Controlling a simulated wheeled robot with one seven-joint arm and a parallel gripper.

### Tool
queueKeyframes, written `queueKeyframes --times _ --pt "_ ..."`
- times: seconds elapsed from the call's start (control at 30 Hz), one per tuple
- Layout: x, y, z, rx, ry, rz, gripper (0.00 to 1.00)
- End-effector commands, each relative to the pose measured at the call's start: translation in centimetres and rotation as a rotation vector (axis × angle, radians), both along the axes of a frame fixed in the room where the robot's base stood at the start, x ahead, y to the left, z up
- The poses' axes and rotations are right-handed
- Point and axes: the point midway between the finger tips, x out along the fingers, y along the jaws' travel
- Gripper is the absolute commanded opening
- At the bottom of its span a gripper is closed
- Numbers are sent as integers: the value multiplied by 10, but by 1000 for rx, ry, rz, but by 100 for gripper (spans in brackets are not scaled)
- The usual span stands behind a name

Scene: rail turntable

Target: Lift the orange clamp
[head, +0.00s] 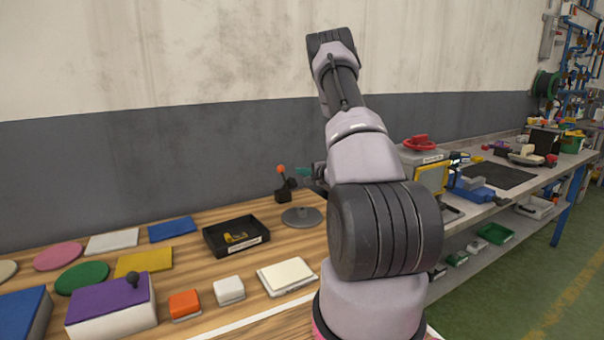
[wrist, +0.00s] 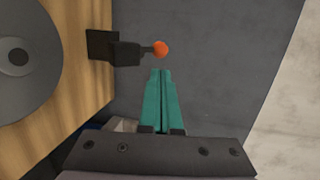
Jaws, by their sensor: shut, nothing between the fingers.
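The clamp (head: 284,189) has a black base and a black lever with an orange ball at its tip. It stands on the wooden bench near the grey wall, and its lever points up. In the wrist view the clamp (wrist: 122,52) is at the top, with the orange ball just beyond my fingertips. My gripper (wrist: 159,72) has teal fingers pressed together, with nothing between them. A small gap shows between fingertips and ball in that view. In the head view my gripper (head: 302,171) is right of the ball, partly hidden by my arm.
A round grey disc (head: 301,217) stands beside the clamp. A black tray (head: 211,239) with a yellow item is to its left. Coloured plates, a purple box (head: 109,303) and small blocks cover the left bench. A grey workbench with a red-handled device (head: 423,142) is right of my arm.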

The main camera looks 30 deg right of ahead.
Motion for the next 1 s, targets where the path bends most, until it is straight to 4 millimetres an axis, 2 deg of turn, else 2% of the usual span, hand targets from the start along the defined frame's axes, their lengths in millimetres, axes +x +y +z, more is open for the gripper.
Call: queueKeyframes --times 0.2,0.43,0.6,1.0 --pt "47 11 -11 0 -1 3 0" --pt "81 17 -17 0 -1 1 0" --pt "91 19 -20 2 0 2 0" --pt "95 20 -20 1 0 2 0"
